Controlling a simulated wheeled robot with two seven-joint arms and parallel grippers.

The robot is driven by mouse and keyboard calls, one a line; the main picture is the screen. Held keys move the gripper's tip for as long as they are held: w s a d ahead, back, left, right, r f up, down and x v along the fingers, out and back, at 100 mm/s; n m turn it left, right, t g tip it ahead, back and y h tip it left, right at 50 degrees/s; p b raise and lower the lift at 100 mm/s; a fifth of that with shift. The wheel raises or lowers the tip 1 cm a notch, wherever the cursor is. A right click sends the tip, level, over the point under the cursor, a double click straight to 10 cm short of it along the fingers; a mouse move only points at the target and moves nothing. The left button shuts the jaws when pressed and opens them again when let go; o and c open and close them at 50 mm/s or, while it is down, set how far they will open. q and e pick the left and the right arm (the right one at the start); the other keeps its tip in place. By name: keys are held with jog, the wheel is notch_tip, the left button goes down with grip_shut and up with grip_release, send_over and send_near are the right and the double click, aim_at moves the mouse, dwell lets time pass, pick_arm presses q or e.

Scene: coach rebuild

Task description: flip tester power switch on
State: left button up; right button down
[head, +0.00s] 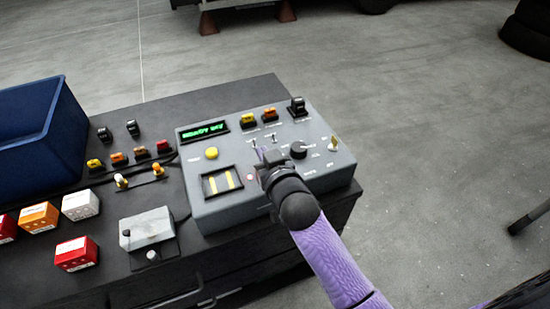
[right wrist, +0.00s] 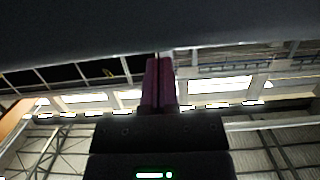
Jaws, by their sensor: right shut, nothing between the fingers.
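The tester (head: 215,211) is a grey box with a sloped panel on the dark bench, with a green lit display (head: 205,131). A brass-coloured toggle switch (head: 334,143) stands at the panel's right, with small lettering I cannot read; I cannot tell for sure whether it is the power switch. My right gripper (head: 266,160) is over the middle of the panel, shut and empty, left of the black knob (head: 298,150). Its closed purple fingers (right wrist: 158,85) show in the right wrist view. The arm hides part of the panel's front. My left gripper is not in view.
A yellow button (head: 211,153) and a slot with yellow strips (head: 222,182) are on the panel's left. A blue bin (head: 40,125), small red, orange and white boxes (head: 76,254), and a small grey unit (head: 148,232) stand left on the bench. Open floor lies to the right.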

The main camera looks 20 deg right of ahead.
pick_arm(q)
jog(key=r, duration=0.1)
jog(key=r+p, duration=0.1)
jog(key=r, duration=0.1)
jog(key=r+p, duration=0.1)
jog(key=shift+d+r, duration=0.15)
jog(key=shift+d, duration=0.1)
pick_arm(e)
jog(key=s+r, duration=0.5)
jog(key=s, duration=0.4)
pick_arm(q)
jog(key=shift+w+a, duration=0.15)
pick_arm(e)
jog(key=shift+s+d, duration=0.1)
